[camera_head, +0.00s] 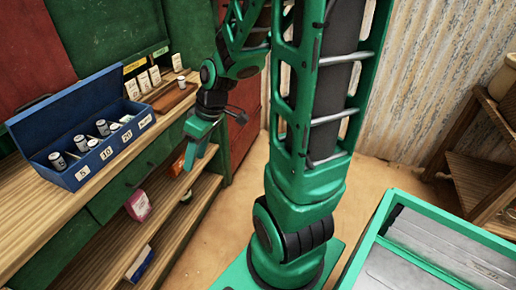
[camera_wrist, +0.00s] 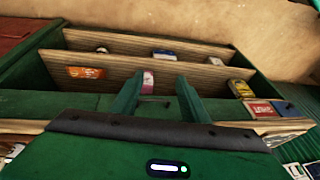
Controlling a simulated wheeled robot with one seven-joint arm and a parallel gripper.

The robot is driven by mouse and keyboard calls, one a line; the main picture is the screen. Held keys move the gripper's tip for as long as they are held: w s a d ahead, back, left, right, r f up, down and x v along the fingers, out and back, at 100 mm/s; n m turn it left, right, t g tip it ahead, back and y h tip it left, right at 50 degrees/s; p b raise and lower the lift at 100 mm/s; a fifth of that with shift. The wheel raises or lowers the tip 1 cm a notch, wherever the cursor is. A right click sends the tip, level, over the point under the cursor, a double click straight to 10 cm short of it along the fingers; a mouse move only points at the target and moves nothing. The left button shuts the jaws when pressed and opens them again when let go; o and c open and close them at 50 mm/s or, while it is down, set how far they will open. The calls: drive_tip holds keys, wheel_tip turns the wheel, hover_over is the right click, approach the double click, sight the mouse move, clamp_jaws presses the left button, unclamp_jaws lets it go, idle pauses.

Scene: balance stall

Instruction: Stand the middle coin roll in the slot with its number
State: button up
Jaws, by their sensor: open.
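A blue box (camera_head: 72,115) with its lid raised stands on the wooden counter in the head view. Its front has white number labels, of which 5 (camera_head: 83,173), 10 (camera_head: 106,153) and 20 (camera_head: 127,136) can be read. Several pale coin rolls show inside, including one by the 5 label (camera_head: 57,160) and one by the 10 label (camera_head: 81,143). Another small pale roll (camera_head: 181,79) stands by a brown wooden tray (camera_head: 175,98). I cannot tell which roll is the middle one. My gripper (camera_head: 192,160) hangs right of the box, beyond the counter's front edge. In the wrist view my gripper (camera_wrist: 158,100) is open and empty.
White cards (camera_head: 143,82) stand behind the tray. Shelves under the counter hold a pink box (camera_head: 138,205) and other packets; the wrist view shows an orange packet (camera_wrist: 86,72) there. A green-rimmed bin (camera_head: 440,228) is at right. The floor (camera_head: 225,200) between is clear.

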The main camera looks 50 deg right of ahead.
drive_tip(key=s+d+r+m+g+h, duration=0.1)
drive_tip(key=s+d+r+m, duration=0.1)
drive_tip(key=s, duration=0.4)
drive_tip(key=s+d+r+m+g, duration=0.1)
drive_tip(key=s+d+r+m, duration=0.1)
drive_tip(key=s+d+m, duration=0.1)
drive_tip(key=s+d+r+m+g+h, duration=0.1)
drive_tip(key=s+d+r+m, duration=0.1)
drive_tip(key=s+m, duration=0.3)
drive_tip(key=s+r, duration=0.1)
drive_tip(key=s, duration=0.2)
drive_tip(key=shift+s+d+h, duration=0.2)
drive_tip(key=shift+s+h, duration=0.1)
drive_tip(key=shift+s, duration=0.05)
